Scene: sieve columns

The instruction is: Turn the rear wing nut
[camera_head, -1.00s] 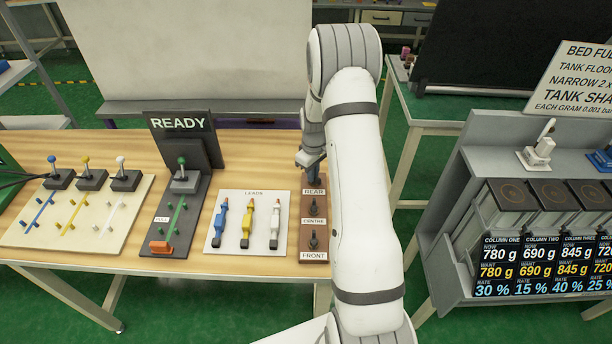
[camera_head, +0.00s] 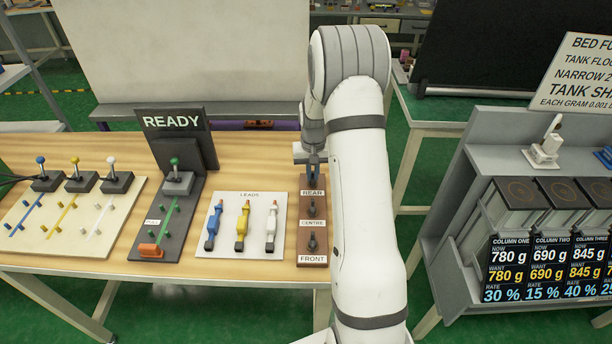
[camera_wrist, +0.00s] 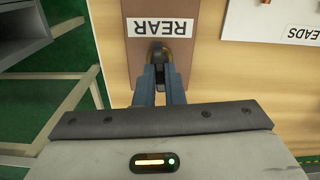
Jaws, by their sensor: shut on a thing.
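A brown strip (camera_head: 312,232) on the wooden bench carries labels REAR, CENTRE and FRONT, with dark wing nuts along it. The rear wing nut (camera_wrist: 157,52) is a dark, rounded piece beside the upside-down REAR label in the wrist view. My gripper (camera_wrist: 159,72) is shut on it, its blue-grey fingers hiding part of it. In the head view my gripper (camera_head: 313,172) points down at the strip's far end and hides the rear nut. The centre nut (camera_head: 311,207) and front nut (camera_head: 311,243) stand free, nearer the camera.
A LEADS plate (camera_head: 241,250) with blue, yellow and white leads lies just left of the strip. Further left are a READY sign (camera_head: 172,122) and a pale lever board (camera_head: 65,235). A grey column stand (camera_head: 480,150) is at the right, across a floor gap.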

